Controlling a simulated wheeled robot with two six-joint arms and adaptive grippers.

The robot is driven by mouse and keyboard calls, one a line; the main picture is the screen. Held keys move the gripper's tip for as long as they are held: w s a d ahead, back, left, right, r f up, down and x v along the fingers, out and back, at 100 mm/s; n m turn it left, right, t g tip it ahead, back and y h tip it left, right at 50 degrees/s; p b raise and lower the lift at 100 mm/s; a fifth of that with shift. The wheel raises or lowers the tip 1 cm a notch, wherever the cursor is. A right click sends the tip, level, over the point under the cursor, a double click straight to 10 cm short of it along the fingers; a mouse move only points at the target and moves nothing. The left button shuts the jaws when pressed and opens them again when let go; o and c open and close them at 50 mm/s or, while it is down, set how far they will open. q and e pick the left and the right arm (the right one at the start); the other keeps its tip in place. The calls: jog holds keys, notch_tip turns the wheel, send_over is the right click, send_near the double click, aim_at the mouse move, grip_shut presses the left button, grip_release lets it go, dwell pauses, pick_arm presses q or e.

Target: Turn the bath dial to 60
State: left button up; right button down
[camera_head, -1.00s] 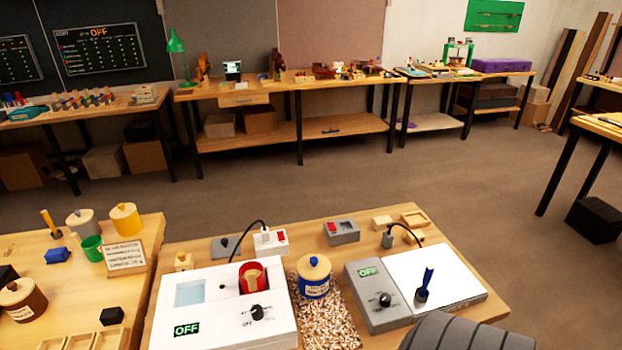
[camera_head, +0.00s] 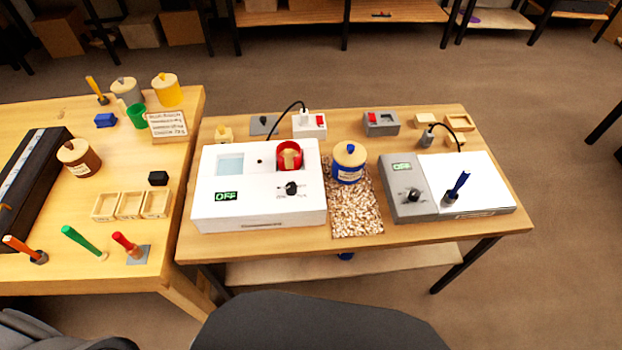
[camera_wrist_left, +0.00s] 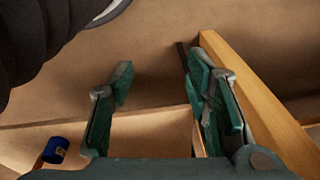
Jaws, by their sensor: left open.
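The white bath box (camera_head: 262,215) stands on the right-hand bench in the head view, with a light blue water window (camera_head: 230,165) and a red pot (camera_head: 290,155) set in its top. Its black dial (camera_head: 291,188) is on the top near the right front, and its display (camera_head: 226,196) reads OFF. In the left wrist view my left gripper (camera_wrist_left: 165,95) is open and empty, below or beside a wooden bench edge. It is apart from the bath. My right gripper is not in view.
A grey unit (camera_head: 405,205) with another black dial and an OFF display stands to the right, beside a white plate (camera_head: 485,190). A blue jar (camera_head: 349,162) stands between the units on a speckled mat (camera_head: 355,212). The left bench (camera_head: 60,275) holds sticks and trays.

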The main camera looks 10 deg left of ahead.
pick_arm(q)
jog(key=w+d+r+n+p, duration=0.2)
jog(key=w+r, duration=0.9)
jog(key=w, duration=0.1)
notch_tip(320, 180, up, 26)
jog(key=n+h+p, duration=0.1)
jog(key=n+p, duration=0.1)
jog(key=n, duration=0.8)
send_over(292, 186)
jog(key=s+a, duration=0.4)
jog(key=s, duration=0.1)
jog(key=shift+s, duration=0.2)
jog(key=w+d+r+n+g, duration=0.1)
jog(key=w+d+r+n, duration=0.35)
jog(key=r, duration=0.45)
jog(key=f+b, duration=0.1)
jog(key=f, duration=0.3)
jog(key=f+b, duration=0.1)
jog(key=f, duration=0.4)
jog(key=w+f+b, duration=0.1)
jog(key=f, duration=0.4)
jog(key=shift+a, duration=0.25)
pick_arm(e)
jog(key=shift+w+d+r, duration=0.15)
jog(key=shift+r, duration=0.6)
pick_arm(q)
jog(key=shift+s, duration=0.1)
grip_shut()
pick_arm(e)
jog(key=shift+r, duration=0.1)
